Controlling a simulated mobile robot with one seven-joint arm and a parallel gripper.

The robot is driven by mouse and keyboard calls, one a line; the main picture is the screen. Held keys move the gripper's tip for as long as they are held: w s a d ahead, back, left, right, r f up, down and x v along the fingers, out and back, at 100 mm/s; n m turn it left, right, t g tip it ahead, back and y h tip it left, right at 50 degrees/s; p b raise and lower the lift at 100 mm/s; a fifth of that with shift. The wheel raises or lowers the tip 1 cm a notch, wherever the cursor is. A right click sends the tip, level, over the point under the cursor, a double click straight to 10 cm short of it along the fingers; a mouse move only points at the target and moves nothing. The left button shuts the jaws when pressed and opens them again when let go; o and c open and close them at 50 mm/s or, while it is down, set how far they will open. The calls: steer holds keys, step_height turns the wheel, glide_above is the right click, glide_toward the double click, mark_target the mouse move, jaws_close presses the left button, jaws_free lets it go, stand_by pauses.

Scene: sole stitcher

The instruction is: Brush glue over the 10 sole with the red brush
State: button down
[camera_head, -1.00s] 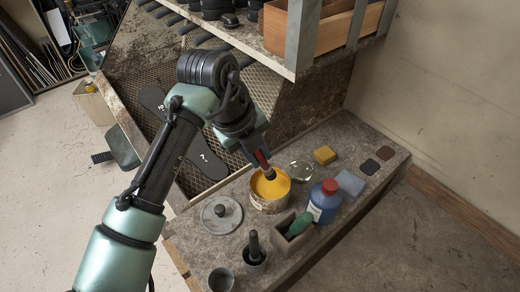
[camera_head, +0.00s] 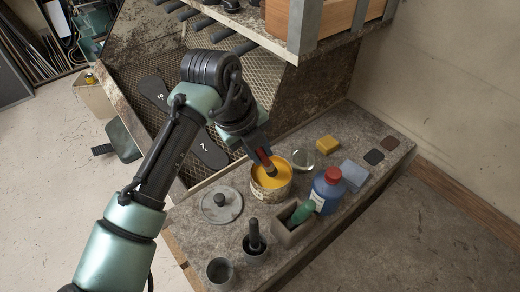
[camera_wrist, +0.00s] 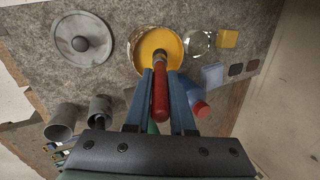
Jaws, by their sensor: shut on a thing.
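My gripper (camera_head: 256,146) is shut on the red brush (camera_head: 264,157), with the handle (camera_wrist: 160,92) between its fingers in the wrist view. The brush points down into the mouth of the glue pot (camera_head: 270,195), which holds yellow glue (camera_wrist: 148,44). The dark brush end is at or just above the glue; I cannot tell whether it touches. The 10 sole (camera_head: 153,88) is a black sole lying on the wire mesh at the upper left, with a white mark. Another black sole (camera_head: 211,155) with a white mark lies nearer, partly behind my arm.
Around the pot on the stone bench stand a round lid (camera_head: 221,205), a blue bottle with red cap (camera_head: 326,190), a clear glass dish (camera_head: 303,159), a yellow block (camera_head: 327,144), a holder with a green handle (camera_head: 302,212) and dark cups (camera_head: 220,273). A shelf overhangs behind.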

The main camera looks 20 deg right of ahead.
steer(key=shift+f+b, duration=0.45)
steer(key=shift+f, duration=0.25)
stand_by(1.3)
steer(key=shift+r, duration=0.1)
steer(key=shift+r+p, duration=2.5)
steer(key=shift+r, duration=0.95)
steer(key=shift+r, duration=0.1)
